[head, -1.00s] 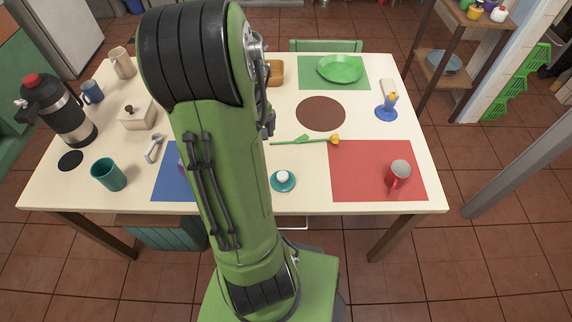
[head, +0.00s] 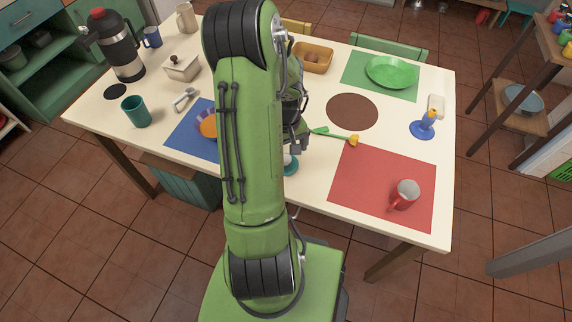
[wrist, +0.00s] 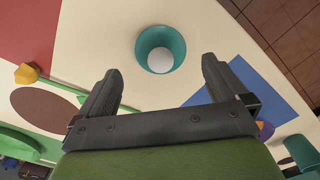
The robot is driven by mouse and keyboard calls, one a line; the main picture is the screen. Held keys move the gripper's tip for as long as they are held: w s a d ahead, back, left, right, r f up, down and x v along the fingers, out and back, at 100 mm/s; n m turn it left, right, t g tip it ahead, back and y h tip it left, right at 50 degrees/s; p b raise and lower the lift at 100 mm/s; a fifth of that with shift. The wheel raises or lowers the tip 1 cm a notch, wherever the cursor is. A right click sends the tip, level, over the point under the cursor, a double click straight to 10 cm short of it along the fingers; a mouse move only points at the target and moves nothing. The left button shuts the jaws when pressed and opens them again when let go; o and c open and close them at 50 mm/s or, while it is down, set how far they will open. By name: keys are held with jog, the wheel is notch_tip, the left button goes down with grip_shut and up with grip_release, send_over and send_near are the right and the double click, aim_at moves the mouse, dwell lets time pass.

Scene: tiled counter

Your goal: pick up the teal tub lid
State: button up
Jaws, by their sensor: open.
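A small round teal piece with a pale white knob-like top, which I take for the teal tub lid (wrist: 161,35), lies on the cream table. In the wrist view it sits just beyond the fingertips, centred between them. In the head view the lid (head: 291,170) is partly hidden behind my arm and gripper. My gripper (wrist: 162,66) is open and empty, with its two dark fingers spread wider than the lid. In the head view my gripper (head: 297,140) is above the table beside the lid, partly hidden by my arm. No contact with the lid shows.
A green stem with a yellow flower (head: 352,140) lies near the lid. A blue mat (head: 187,137) with a purple-and-orange bowl (head: 208,125) is to the left. A teal cup (head: 136,112) stands farther left.

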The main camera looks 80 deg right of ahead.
aim_at(285, 158)
jog(key=f, duration=0.2)
jog(key=f+b, duration=0.1)
jog(key=f, duration=0.3)
jog(key=shift+w+d, duration=0.2)
jog(key=shift+d, duration=0.05)
jog(key=shift+r, duration=0.15)
jog(key=c, duration=0.8)
